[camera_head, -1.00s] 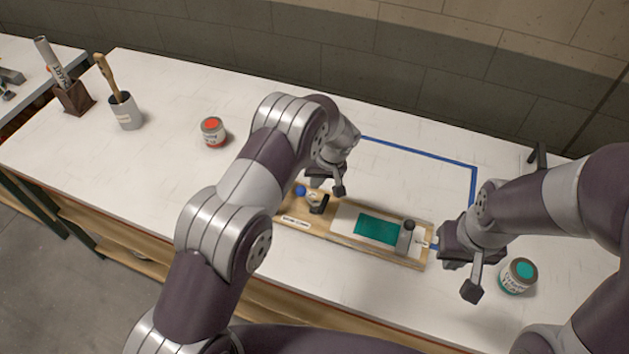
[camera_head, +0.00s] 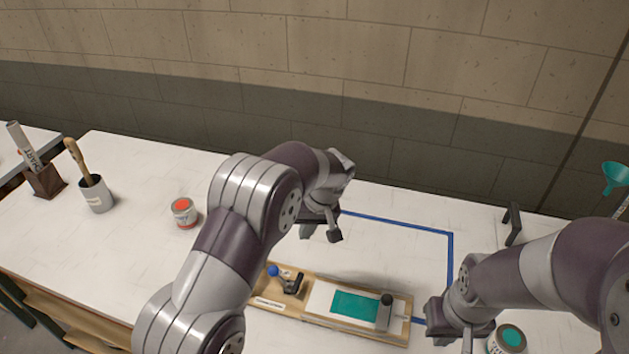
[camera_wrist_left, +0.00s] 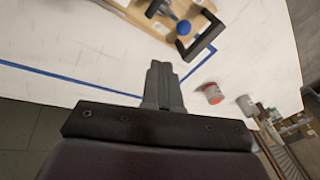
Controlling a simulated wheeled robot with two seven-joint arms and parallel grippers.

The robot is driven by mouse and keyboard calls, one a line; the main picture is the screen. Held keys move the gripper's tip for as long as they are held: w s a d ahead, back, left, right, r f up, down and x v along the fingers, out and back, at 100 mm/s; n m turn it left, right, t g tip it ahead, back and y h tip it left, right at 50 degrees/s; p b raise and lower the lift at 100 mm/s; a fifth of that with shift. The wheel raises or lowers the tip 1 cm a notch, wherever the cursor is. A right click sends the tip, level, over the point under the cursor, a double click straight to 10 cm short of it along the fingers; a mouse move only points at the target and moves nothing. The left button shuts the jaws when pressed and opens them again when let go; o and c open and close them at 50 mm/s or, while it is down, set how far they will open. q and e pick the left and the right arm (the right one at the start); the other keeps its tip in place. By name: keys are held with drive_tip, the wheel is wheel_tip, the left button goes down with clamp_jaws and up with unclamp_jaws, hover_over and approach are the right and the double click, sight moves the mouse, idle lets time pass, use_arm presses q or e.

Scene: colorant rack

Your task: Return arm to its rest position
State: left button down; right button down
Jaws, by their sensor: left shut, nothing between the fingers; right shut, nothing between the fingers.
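My left gripper (camera_head: 321,232) is above the white table, behind the wooden board, with its arm reaching in from the lower left. It is shut and empty; its closed fingers show in the left wrist view (camera_wrist_left: 163,85). My right gripper (camera_head: 460,335) is low at the right, just right of the board's right end. Its fingertips are partly cut off or hidden in the head view. It holds nothing that I can see.
The wooden board (camera_head: 312,318) carries a teal patch (camera_head: 355,305), a blue ball (camera_head: 273,270) and a black bracket. A red-topped can (camera_head: 184,213) and brush cup (camera_head: 96,194) stand left. A teal-topped can (camera_head: 508,339) is beside my right gripper. Blue tape (camera_head: 400,225) marks the table.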

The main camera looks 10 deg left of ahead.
use_arm(q)
drive_tip(key=s+a+m+h+b, duration=0.1)
drive_tip(key=s+a, duration=0.3)
drive_tip(key=s, duration=0.8)
drive_tip(key=s+a+m+h+b, duration=0.2)
drive_tip(key=s+a, duration=0.3)
drive_tip(key=s, duration=0.8)
drive_tip(key=shift+s+a+f+m+b, duration=0.25)
drive_tip(key=shift+s+f+m+b, duration=0.05)
drive_tip(key=shift+m, duration=0.1)
drive_tip(key=shift+w, duration=0.15)
